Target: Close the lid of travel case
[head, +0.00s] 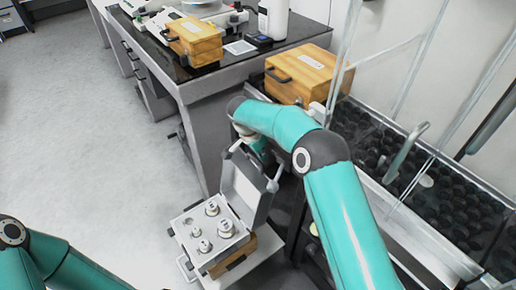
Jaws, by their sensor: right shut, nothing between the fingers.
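The travel case (207,254) stands open on a small stand at the lower middle of the head view. Several metal weights sit in its grey insert. Its grey lid (242,192) stands up, tilted, along the right rear side of the case. My right gripper (252,168) is at the lid's upper edge, partly hidden behind the lid; it is shut with nothing held. I cannot tell whether it touches the lid. My left arm shows at the lower left, but its gripper is out of view.
A dark-topped bench (235,62) behind carries a wooden case (194,40) and instruments. Another wooden case (305,72) stands right of it. A glass-panelled unit with a dark, bumpy bed (440,190) is at right. The floor (80,130) at left is clear.

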